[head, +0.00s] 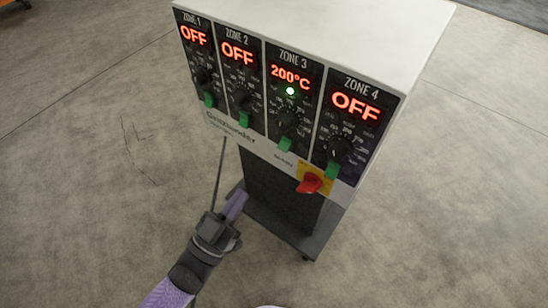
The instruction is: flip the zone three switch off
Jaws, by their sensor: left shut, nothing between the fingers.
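The zone three panel (293,95) is on the grey controller cabinet, third from the left. Its display reads 200°C in red and its green lamp (290,91) is lit. The green zone three switch (285,143) sits at the bottom of this panel, below a black knob (288,120). My left gripper (236,203) is low and to the left of the switch, in front of the cabinet's lower part. It is shut and empty, clear of the switch. My right gripper is not in view.
Zones 1, 2 and 4 read OFF, with green switches (210,99), (244,119) and (332,169) beside zone three's. A red rotary handle (310,183) on a yellow plate juts out below the panels. The floor around the cabinet is clear.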

